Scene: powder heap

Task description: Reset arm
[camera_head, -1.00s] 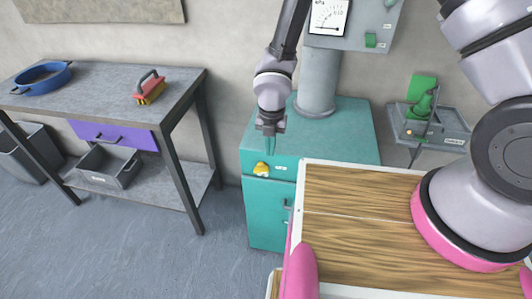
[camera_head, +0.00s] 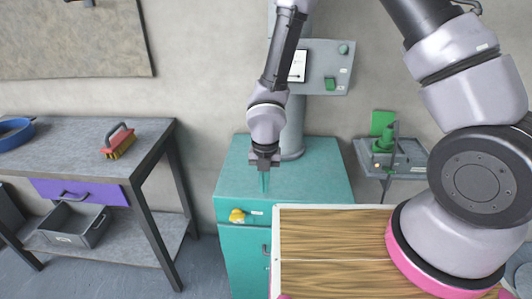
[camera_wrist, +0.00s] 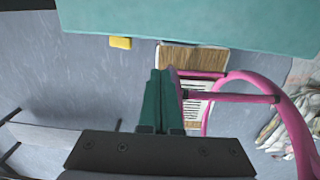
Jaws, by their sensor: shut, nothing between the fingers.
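My gripper (camera_head: 264,180) hangs from my arm in the head view, in front of the teal cabinet (camera_head: 240,262) and its top. Its teal fingers are together and empty, pointing down. In the wrist view my gripper (camera_wrist: 163,80) shows its fingers side by side with nothing held, with the teal cabinet (camera_wrist: 200,22) across the top. A yellow knob (camera_head: 237,216) sits on the cabinet front, just below and left of the gripper.
A small shelf with a green device (camera_head: 385,140) is at right. A grey column stands behind the gripper.

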